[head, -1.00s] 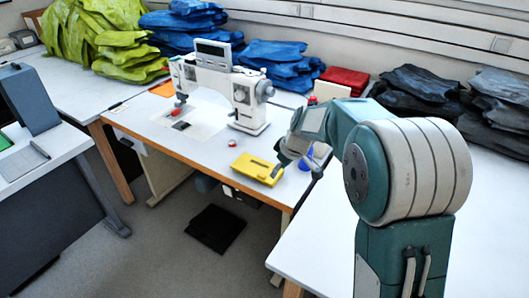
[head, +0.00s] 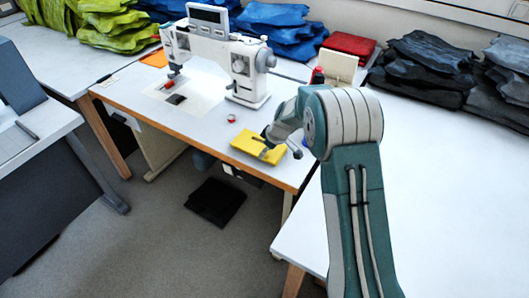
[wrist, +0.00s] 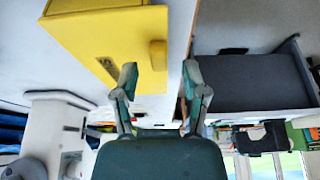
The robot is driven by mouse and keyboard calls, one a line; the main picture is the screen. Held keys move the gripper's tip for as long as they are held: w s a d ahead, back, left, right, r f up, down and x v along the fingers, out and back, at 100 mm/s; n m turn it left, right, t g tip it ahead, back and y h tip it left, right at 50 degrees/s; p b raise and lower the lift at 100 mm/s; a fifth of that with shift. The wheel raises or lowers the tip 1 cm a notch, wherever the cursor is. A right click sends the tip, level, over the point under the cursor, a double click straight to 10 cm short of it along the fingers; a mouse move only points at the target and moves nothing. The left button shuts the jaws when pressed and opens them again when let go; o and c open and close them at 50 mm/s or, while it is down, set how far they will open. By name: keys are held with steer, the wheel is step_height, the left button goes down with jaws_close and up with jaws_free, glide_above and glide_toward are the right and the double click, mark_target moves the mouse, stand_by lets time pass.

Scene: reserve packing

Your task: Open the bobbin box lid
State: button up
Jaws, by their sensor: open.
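The yellow bobbin box (head: 250,142) lies near the front edge of the sewing table, and its lid looks shut. In the wrist view the box (wrist: 105,35) fills the upper left, with a small raised yellow tab (wrist: 158,54) at its edge and a dark slot on its face. My gripper (wrist: 160,80) is open and empty, its two fingers spread apart. The tab lies close to the left finger, between the fingers or just beyond them; I cannot tell if they touch. In the head view my gripper (head: 268,150) is over the right part of the box and hides some of it.
A white sewing machine (head: 240,65) stands behind the box on the table (head: 130,90). A small red-rimmed round item (head: 231,118) lies just behind the box. Fabric stacks line the back. A white table (head: 440,190) at right is largely clear.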

steer(key=shift+w+a+f, duration=0.15)
steer(key=shift+f, duration=0.5)
jaws_close()
